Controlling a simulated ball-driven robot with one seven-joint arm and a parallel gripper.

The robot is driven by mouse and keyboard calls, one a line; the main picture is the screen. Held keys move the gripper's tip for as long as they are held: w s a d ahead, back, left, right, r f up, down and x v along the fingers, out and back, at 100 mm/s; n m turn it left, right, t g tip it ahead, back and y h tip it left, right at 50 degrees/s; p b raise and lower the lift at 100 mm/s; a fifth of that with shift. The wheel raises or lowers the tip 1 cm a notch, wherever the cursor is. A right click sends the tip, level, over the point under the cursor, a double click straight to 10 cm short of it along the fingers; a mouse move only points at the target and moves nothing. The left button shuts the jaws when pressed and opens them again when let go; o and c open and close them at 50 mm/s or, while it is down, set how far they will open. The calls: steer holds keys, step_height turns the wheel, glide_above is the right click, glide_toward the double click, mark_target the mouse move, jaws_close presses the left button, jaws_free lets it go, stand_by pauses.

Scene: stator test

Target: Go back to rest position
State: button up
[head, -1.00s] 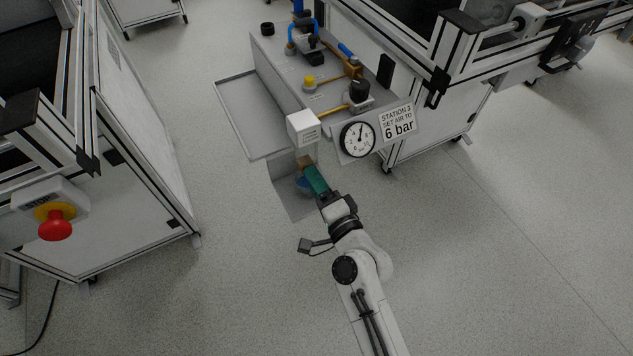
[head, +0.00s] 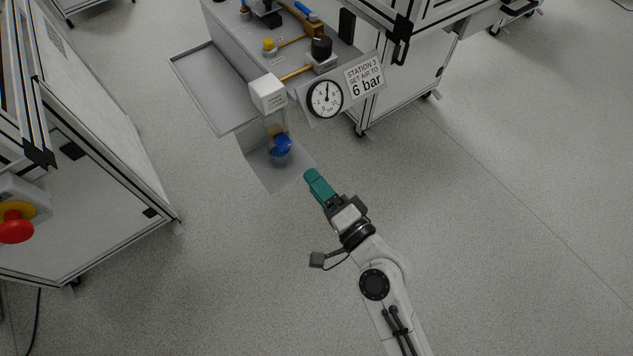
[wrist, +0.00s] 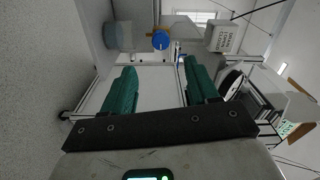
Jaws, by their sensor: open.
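My gripper (head: 312,178) has green fingers and hangs over open floor, right of the small grey shelf (head: 262,172) below the bench panel. In the wrist view my gripper (wrist: 155,82) is open, with its two fingers wide apart and nothing between them. A blue valve handle (head: 281,146) on a brass fitting sits above the shelf, apart from the fingertips. It also shows as a blue round cap (wrist: 161,40) in the wrist view. A blue-grey cup-like thing (head: 280,157) is below the handle, partly hidden by it.
The bench panel holds a pressure gauge (head: 325,99), a "6 bar" sign (head: 365,80), a white box (head: 268,93) and a grey tray (head: 205,92). A cabinet with a red stop button (head: 16,226) stands at left. The floor (head: 510,230) at right is clear.

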stand_by(0.3)
steer(key=s+d+f+n+g+h, duration=0.3)
steer(key=s+d+g, duration=0.2)
steer(key=s+d, duration=0.35)
steer(key=s+d+f+n+g+h, duration=0.2)
steer(key=s+d+n+g+h, duration=0.15)
steer(key=s+d, duration=0.5)
steer(key=s+d+f+n+g+h, duration=0.2)
steer(key=s+d+f+g+h, duration=0.15)
steer(key=s+d+g, duration=0.45)
step_height(320, 180, up, 23)
steer(key=w+t+p, duration=0.1)
steer(key=t+p, duration=0.1)
steer(key=p, duration=2)
steer(key=shift+d, duration=0.45)
